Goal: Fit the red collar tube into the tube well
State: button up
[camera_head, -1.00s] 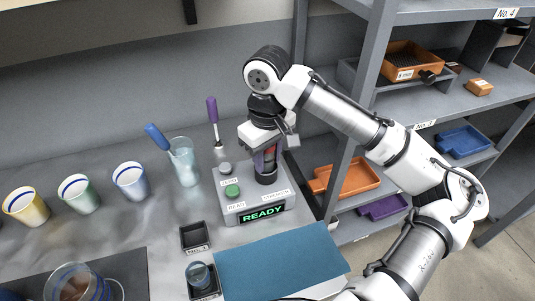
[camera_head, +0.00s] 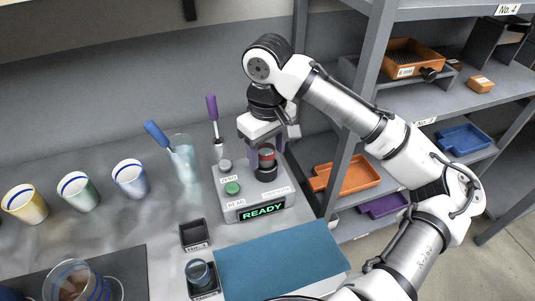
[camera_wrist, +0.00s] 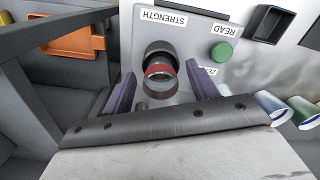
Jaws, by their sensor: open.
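The red collar tube (camera_wrist: 158,72) stands in the round dark tube well (camera_wrist: 161,50) of the grey meter in the wrist view. Its red band shows above the well's rim. In the head view the tube (camera_head: 267,156) also sits in the well (camera_head: 266,173), and the meter (camera_head: 252,200) shows READY. My gripper (camera_wrist: 162,92) is open, with its purple fingers on either side of the tube and apart from it. In the head view my gripper (camera_head: 266,153) is just above the well. How deep the tube sits is hard to tell.
A green READ button (camera_head: 232,188) and a grey ZERO knob (camera_head: 225,166) are on the meter. A glass with a blue-handled spoon (camera_head: 184,158) stands to the left, and a blue mat (camera_head: 280,262) lies in front. Shelves with trays (camera_head: 345,177) are at the right.

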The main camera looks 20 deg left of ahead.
notch_tip(320, 180, up, 12)
dwell(0.3)
jog(key=shift+f, duration=0.15)
